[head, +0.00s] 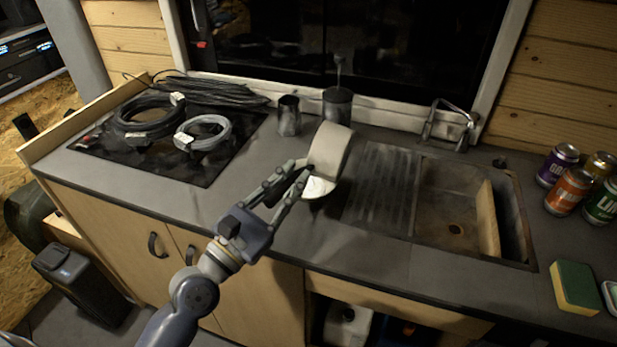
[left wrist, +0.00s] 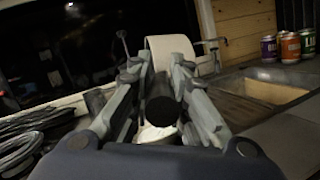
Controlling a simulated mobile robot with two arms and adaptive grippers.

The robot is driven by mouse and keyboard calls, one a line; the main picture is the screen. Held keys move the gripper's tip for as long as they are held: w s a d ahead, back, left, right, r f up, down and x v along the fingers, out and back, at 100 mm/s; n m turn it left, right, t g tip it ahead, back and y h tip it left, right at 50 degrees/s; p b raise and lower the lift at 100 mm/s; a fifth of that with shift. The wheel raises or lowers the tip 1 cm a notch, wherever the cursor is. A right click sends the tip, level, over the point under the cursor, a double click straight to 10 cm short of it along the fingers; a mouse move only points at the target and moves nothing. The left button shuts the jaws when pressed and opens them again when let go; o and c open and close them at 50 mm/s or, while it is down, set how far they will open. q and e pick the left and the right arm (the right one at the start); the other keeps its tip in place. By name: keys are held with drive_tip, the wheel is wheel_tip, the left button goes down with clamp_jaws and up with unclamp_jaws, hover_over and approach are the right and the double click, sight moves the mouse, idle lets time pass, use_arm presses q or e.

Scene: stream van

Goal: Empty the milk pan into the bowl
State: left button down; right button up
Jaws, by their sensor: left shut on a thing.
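The milk pan (head: 331,148) is cream-coloured and steeply tilted over the counter, left of the sink's drainboard. My left gripper (head: 298,178) is shut on its dark handle; in the left wrist view the handle's round black end (left wrist: 162,109) sits between the fingers and the cream pan (left wrist: 171,45) rises behind. A white rounded shape, seemingly the bowl (head: 318,188), shows just below the pan. Fingers and pan hide part of it, and I cannot tell its contents. I cannot see inside the pan. My right gripper is out of view.
A dark mug (head: 289,116) and a dark pot (head: 338,106) stand behind the pan. Coiled cables (head: 203,132) lie on the black hob (head: 185,165) at left. The sink (head: 452,228), several cans (head: 568,190) and a sponge (head: 575,287) are at right.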

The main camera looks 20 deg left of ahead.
use_arm(q)
drive_tip(key=shift+a+f+n+t+b, duration=0.3)
drive_tip(key=shift+f+n+b, duration=0.3)
drive_tip(key=shift+n+b, duration=0.1)
drive_tip(key=shift+a+r+n+y, duration=0.15)
drive_tip(key=shift+n+y, duration=0.25)
drive_tip(key=shift+w+a+n, duration=0.1)
drive_tip(key=shift+a+n, duration=0.05)
drive_tip(key=shift+n, duration=0.25)
